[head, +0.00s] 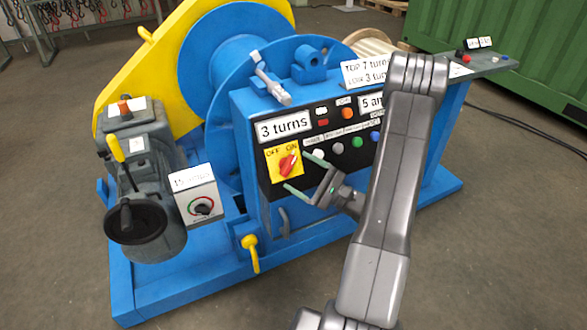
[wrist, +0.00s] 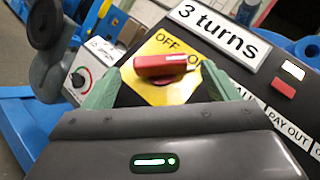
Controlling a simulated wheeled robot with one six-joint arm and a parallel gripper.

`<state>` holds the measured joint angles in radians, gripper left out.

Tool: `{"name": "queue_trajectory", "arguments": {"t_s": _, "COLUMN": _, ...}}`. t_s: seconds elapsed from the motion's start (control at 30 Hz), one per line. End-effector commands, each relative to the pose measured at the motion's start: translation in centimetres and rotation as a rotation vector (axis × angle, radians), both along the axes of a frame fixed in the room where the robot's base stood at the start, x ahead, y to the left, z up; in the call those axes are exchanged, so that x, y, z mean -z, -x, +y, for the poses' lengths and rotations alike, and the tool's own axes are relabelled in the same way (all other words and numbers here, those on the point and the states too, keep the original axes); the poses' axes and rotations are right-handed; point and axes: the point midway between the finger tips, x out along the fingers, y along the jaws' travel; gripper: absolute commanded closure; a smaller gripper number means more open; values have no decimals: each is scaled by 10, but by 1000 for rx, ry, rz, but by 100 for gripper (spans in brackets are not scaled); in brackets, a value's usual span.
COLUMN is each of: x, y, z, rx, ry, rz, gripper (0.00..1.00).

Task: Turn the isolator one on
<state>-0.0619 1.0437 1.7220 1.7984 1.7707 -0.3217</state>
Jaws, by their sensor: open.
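The isolator is a red rotary handle (head: 289,164) on a yellow plate (head: 272,173) marked OFF and ON, at the left of the dark control panel. In the wrist view the red handle (wrist: 166,66) lies nearly level, and its white-striped end points right, at the ON label. In the head view it slants up and right towards ON. My gripper (head: 303,176) is open and empty in front of the plate. In the wrist view its green fingers (wrist: 160,72) stand on either side of the handle, with gaps; I cannot tell how far off the panel they are.
The "3 turns" sign (head: 283,128) sits just above the isolator. Several buttons and lamps, including a green button (head: 357,142), lie to its right. A grey box with a dial (head: 200,208) and a hand-lever motor (head: 132,200) stand left. A yellow hook handle (head: 251,253) hangs below.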

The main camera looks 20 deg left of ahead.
Motion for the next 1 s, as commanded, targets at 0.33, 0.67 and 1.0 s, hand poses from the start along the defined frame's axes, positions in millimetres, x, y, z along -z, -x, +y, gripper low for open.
{"name": "queue_trajectory", "arguments": {"t_s": 0.33, "x": 20, "y": 5, "z": -72, "rx": 5, "ry": 0, "rz": 1, "gripper": 19}}
{"name": "queue_trajectory", "arguments": {"t_s": 0.67, "x": 28, "y": 8, "z": -99, "rx": 0, "ry": 1, "rz": 1, "gripper": 19}}
{"name": "queue_trajectory", "arguments": {"t_s": 1.0, "x": 28, "y": 8, "z": -99, "rx": 0, "ry": 0, "rz": 0, "gripper": 19}}
